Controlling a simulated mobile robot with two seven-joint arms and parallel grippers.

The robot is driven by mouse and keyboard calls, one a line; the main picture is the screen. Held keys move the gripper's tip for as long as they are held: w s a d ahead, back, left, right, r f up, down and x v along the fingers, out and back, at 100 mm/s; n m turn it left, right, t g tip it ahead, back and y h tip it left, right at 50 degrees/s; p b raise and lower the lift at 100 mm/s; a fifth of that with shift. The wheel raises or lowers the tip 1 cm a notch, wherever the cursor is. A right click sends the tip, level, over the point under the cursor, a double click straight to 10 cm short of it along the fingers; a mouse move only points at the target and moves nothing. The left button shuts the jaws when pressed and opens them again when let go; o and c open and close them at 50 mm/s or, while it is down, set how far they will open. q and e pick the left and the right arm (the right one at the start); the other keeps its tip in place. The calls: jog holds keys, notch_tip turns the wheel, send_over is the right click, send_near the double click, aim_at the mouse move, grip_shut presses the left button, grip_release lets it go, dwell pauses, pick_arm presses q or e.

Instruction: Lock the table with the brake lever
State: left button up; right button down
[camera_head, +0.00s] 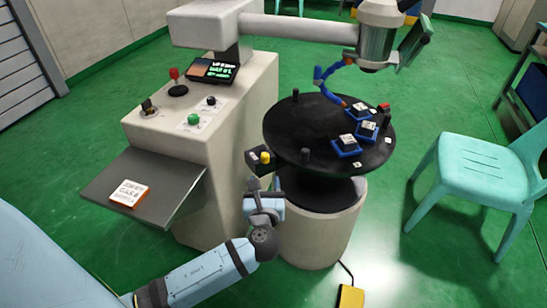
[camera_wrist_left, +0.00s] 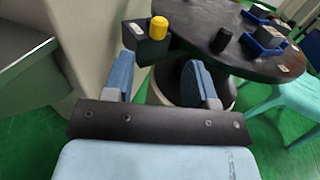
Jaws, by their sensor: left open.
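The round black table (camera_head: 345,178) stands on a pale drum base. A black box (camera_head: 253,163) with an upright yellow knob (camera_head: 265,157) sits at its left edge, beside the pale console. I cannot tell for sure that this knob is the brake lever; no other lever shows clearly at the table. My left gripper (camera_head: 264,184) is just below and in front of the box, open and empty. In the left wrist view, its blue fingers (camera_wrist_left: 162,80) are spread, with the yellow knob (camera_wrist_left: 158,27) and box beyond them, apart from the fingertips.
Blue trays (camera_head: 346,146) with small blocks lie on the tabletop, among short black pegs (camera_head: 305,155). A blue jointed hose (camera_head: 328,84) hangs above it from the machine arm. The console's grey shelf (camera_head: 150,180) is to the left. A turquoise chair (camera_head: 480,175) stands right.

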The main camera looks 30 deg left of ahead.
aim_at(265, 158)
pick_arm(q)
jog(key=b+x, duration=0.2)
jog(key=x, duration=1)
jog(key=shift+w+a, duration=0.1)
jog(key=shift+w, duration=0.1)
jog(key=c, duration=0.9)
jog(key=shift+w+r, duration=0.1)
jog(key=shift+r, duration=0.05)
jog(key=shift+c, duration=0.2)
pick_arm(e)
jog(key=r, duration=0.1)
jog(key=w+a+r+t+y, duration=0.1)
jog(key=r, duration=0.1)
jog(key=a+r+t, duration=0.1)
jog(key=r, duration=0.1)
jog(key=shift+w+a+y, duration=0.15)
jog(key=shift+w+y, duration=0.2)
jog(key=shift+y, duration=0.05)
